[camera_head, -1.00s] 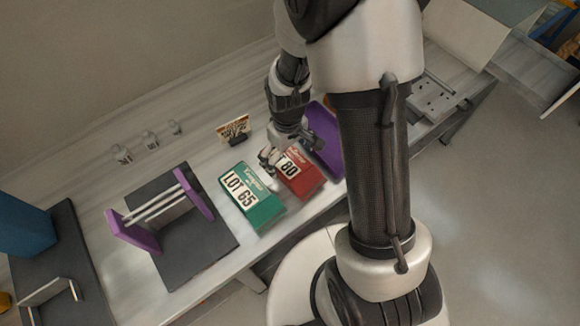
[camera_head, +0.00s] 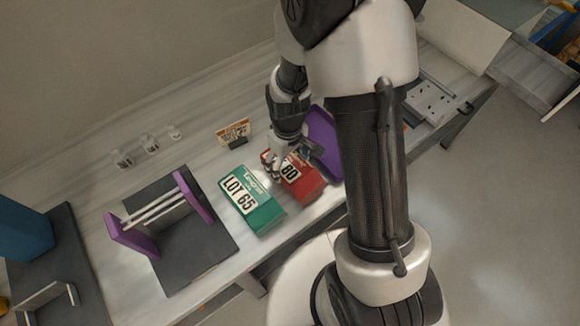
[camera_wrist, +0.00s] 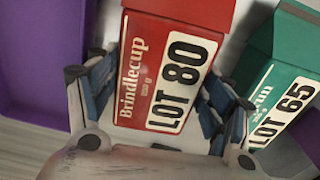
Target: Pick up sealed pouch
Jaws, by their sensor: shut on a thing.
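A red pack (camera_head: 303,182) with a "LOT 80" label lies on the bench; the wrist view shows "Brindlecup" on it (camera_wrist: 147,80). A green pack (camera_head: 256,205) with a "LOT 65" label lies just left of it in the head view, and to its right in the wrist view (camera_wrist: 297,45). My gripper (camera_wrist: 155,98) is shut on the red pack, one finger on each side. In the head view my gripper (camera_head: 276,160) is at the red pack's back left part and hides some of it. I cannot tell which pack is the sealed pouch, or whether the red pack is lifted.
A purple tray (camera_head: 325,140) is close behind the red pack on the right. A small sign (camera_head: 233,132) and several little bottles (camera_head: 149,143) stand at the back. A dark mat with a purple-ended rack (camera_head: 133,233) is on the left.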

